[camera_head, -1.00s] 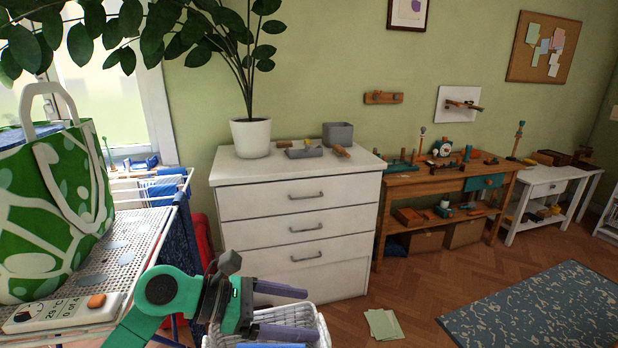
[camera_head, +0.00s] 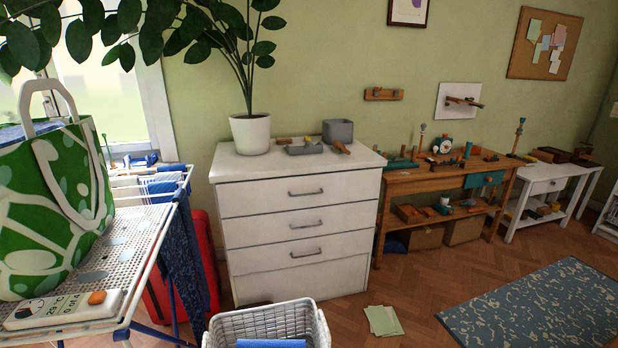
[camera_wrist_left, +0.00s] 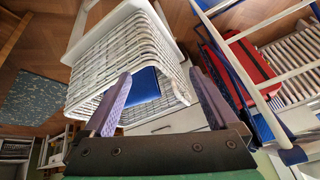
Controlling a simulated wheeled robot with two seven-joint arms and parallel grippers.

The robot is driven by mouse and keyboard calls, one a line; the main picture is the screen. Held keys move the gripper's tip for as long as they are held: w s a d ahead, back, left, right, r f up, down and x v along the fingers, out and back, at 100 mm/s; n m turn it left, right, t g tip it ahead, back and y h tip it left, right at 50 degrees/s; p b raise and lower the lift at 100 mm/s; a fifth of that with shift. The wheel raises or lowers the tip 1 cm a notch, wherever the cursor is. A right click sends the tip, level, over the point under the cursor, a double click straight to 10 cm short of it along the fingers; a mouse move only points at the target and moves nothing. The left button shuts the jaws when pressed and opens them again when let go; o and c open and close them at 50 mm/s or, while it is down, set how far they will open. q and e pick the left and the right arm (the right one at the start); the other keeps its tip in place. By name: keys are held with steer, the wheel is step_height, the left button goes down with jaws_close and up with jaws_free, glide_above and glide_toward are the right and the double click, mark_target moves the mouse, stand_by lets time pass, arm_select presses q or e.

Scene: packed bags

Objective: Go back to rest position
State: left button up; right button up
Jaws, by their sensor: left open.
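My left gripper (camera_wrist_left: 160,105) shows only in the left wrist view, with its two purple fingers spread apart and nothing between them. Past its fingers is the white basket (camera_wrist_left: 118,55) with a blue item (camera_wrist_left: 146,84) inside. In the head view neither gripper shows. There the white basket (camera_head: 235,325) stands at the bottom centre, with the blue item (camera_head: 272,343) in it. My right gripper is in neither view.
A green and white bag (camera_head: 60,205) and a white device (camera_head: 62,308) sit on a perforated board (camera_head: 140,240) at left. A red case (camera_head: 208,262) stands beneath. A white dresser (camera_head: 300,225) stands behind the basket. Papers (camera_head: 383,321) lie on the floor.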

arm_select(q)
steer(key=s+f+g, duration=0.2)
steer(key=s+f, duration=0.2)
steer(key=f, duration=1)
steer(key=s+f+g, duration=0.2)
steer(key=s+f, duration=0.3)
steer(key=f, duration=0.9)
steer(key=s+a+f, duration=0.2)
steer(key=s+f, duration=0.9)
steer(key=s, duration=0.3)
steer(key=shift+s+f+g+h, duration=0.3)
steer(key=shift+s+f+g, duration=0.05)
steer(key=shift+s+g, duration=0.05)
